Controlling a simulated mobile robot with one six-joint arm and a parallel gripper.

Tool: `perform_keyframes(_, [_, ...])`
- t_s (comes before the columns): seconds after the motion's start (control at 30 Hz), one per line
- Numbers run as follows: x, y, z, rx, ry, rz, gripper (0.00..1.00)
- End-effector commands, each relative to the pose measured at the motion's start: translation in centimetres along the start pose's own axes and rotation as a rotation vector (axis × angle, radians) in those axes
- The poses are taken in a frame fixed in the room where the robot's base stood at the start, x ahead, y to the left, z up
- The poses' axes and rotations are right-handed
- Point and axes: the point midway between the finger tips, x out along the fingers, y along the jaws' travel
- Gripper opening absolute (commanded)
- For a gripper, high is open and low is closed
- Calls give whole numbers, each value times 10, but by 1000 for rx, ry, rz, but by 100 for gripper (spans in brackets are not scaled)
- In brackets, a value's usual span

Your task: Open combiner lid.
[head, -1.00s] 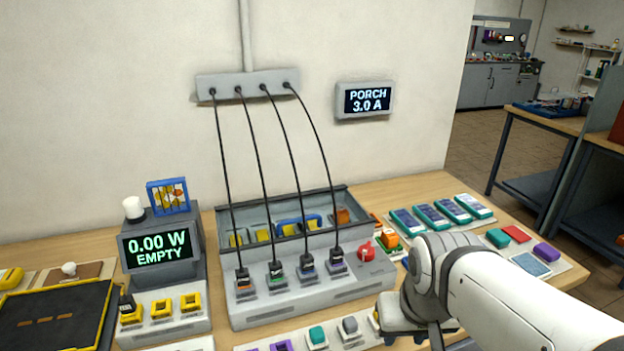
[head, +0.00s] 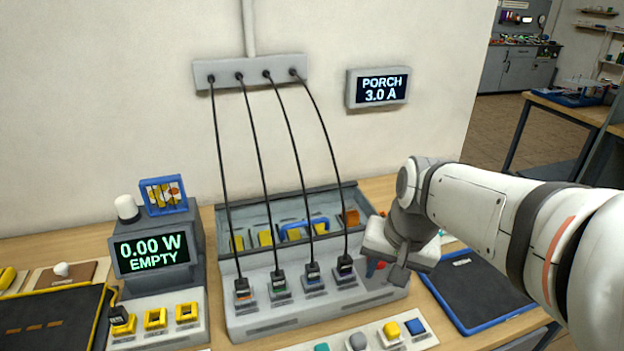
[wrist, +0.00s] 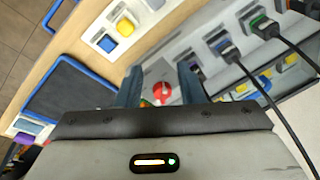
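The combiner (head: 260,320) is a long grey box on the bench, with several black cables plugged into its front deck. Behind the plugs is a windowed or open section with a dark rim (head: 232,207), showing yellow and orange blocks and a blue handle-like bar (head: 290,234). I cannot tell whether a clear lid covers it. A red knob (wrist: 162,92) sits on the combiner's right end, mostly hidden by my gripper in the head view (head: 385,262). In the wrist view my gripper (wrist: 159,84) is open, its fingers on either side of the knob; contact is not clear.
A meter reading 0.00 W EMPTY (head: 150,252) stands left of the combiner. A strip of coloured buttons (head: 375,338) lies in front. A blue-edged dark mat (head: 480,290) lies to the right. The cables rise to a wall strip (head: 250,70), beside a PORCH 3.0 A display (head: 378,88).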

Motion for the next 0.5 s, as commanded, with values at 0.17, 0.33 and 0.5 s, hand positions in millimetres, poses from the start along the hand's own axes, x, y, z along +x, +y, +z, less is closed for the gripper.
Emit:
perform_keyframes(0.17, [-6, -57, -72, 391, -111, -85, 34])
perform_keyframes(0.33, [3, -103, -125, 713, -223, -135, 34])
perform_keyframes(0.5, [12, -131, -155, 908, -304, -154, 34])
